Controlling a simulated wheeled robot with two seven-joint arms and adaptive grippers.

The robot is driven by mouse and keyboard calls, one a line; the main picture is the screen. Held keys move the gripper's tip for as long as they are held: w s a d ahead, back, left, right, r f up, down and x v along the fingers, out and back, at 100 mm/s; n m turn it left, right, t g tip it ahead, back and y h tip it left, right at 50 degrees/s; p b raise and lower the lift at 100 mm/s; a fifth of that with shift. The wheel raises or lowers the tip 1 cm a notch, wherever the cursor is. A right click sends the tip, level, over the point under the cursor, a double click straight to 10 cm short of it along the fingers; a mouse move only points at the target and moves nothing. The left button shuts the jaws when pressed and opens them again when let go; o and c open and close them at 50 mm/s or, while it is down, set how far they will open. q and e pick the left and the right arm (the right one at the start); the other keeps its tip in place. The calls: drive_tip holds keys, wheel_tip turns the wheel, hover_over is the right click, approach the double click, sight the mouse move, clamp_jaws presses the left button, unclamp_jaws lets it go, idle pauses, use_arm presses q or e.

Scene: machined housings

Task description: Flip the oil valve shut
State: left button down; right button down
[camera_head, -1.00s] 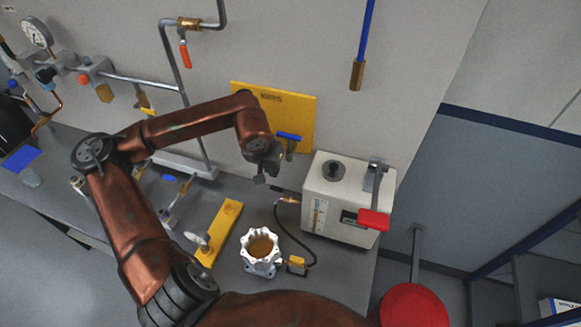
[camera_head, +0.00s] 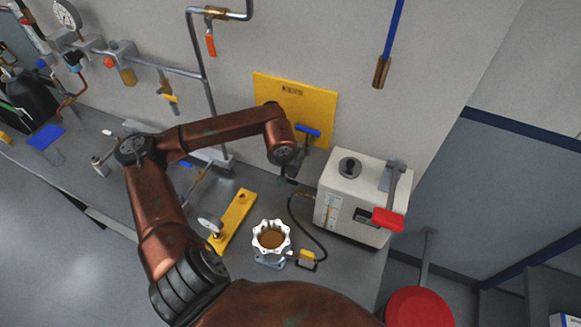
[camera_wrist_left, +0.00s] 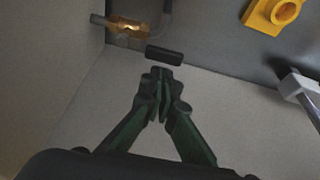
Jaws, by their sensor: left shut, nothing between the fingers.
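A small brass fitting (camera_head: 306,196) with a hose sits at the left side of the white box; I take it for the oil valve, though no label is readable. In the left wrist view a brass fitting (camera_wrist_left: 127,28) is at the upper left, with a short black bar (camera_wrist_left: 164,56) below and right of it, probably its lever. My left gripper (camera_head: 289,178) is just left of the white box. In the wrist view its green fingers (camera_wrist_left: 161,74) are together and empty, tips just below the black bar; contact is unclear. My right gripper is not in view.
The white box (camera_head: 345,197) has a red-tipped lever (camera_head: 388,219). A blue handle (camera_head: 307,131) sticks out by the yellow wall plate (camera_head: 325,105), close above my gripper. A white flanged housing (camera_head: 259,239) and yellow bar (camera_head: 240,212) stand on the grey bench.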

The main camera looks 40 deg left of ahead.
use_arm(q)
drive_tip(key=shift+x, duration=0.8)
drive_tip(key=shift+s+n+b, duration=0.2)
drive_tip(key=shift+n+b, duration=0.1)
drive_tip(key=shift+n, duration=0.1)
